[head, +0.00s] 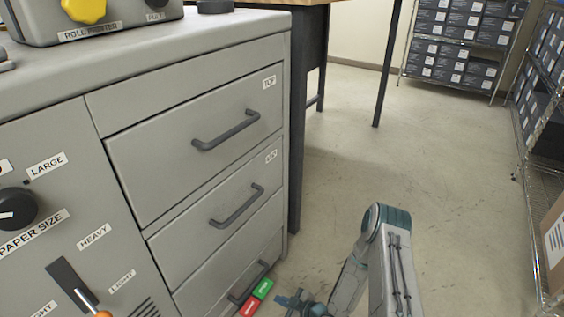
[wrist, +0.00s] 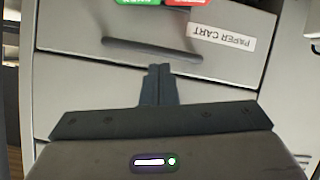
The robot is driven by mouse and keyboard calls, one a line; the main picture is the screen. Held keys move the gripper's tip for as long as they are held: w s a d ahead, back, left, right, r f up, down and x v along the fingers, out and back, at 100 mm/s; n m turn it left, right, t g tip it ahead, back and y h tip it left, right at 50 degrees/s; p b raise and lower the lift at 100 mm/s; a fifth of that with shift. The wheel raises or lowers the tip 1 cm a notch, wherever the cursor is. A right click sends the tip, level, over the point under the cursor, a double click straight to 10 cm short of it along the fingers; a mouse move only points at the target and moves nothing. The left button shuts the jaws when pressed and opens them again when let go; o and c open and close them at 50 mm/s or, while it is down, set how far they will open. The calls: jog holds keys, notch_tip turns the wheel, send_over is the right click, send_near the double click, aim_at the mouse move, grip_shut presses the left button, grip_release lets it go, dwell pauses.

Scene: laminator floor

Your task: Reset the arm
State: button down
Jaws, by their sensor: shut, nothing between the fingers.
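My gripper (head: 284,299) is low in the head view, at the end of my bent arm, in front of the cabinet's bottom drawer. In the wrist view my gripper (wrist: 159,70) has its two fingers together, with nothing between them. The fingertips appear just below a dark bar handle (wrist: 150,48) in that picture; I cannot tell whether they touch it. The grey drawer front there carries an upside-down "PAPER CART" label (wrist: 221,38).
The grey cabinet (head: 190,140) has three drawers with bar handles, all looking shut. Green (head: 263,289) and red (head: 249,306) buttons sit by the bottom drawer. A table leg (head: 386,70) stands behind. Racks of boxes (head: 455,55) line the back right. Open floor (head: 420,160) lies right.

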jog(key=w+d+r+m+g+h+p, duration=0.1)
jog(key=w+d+r+h+p, duration=0.25)
jog(key=r, duration=0.75)
jog(key=w+d+r+h+p, duration=0.2)
jog(key=w+d+r+p, duration=0.25)
jog(key=r, duration=0.55)
jog(key=s+d+r+m+h+p, duration=0.1)
jog(key=d+r+m+h+p, duration=0.15)
jog(key=r, duration=0.75)
jog(key=s+d+r+m+h+p, duration=0.1)
jog(key=d+r+p, duration=0.25)
jog(key=r, duration=0.55)
jog(key=s+r+m+g+p, duration=0.1)
jog(key=s+r+m+p, duration=0.2)
jog(key=s+r, duration=0.5)
jog(key=s+r+m+g+h+p, duration=0.1)
jog(key=s+r+m+p, duration=0.2)
jog(key=r, duration=1.2)
jog(key=s+d+r+m+g+p, duration=0.1)
jog(key=s+r+m+p, duration=0.3)
jog(key=s+r+p, duration=0.4)
jog(key=s+r, duration=0.4)
jog(key=s, duration=0.1)
jog(key=shift+s+r+g+h, duration=0.3)
jog(key=shift+r+g, duration=0.05)
jog(key=shift+g, duration=0.05)
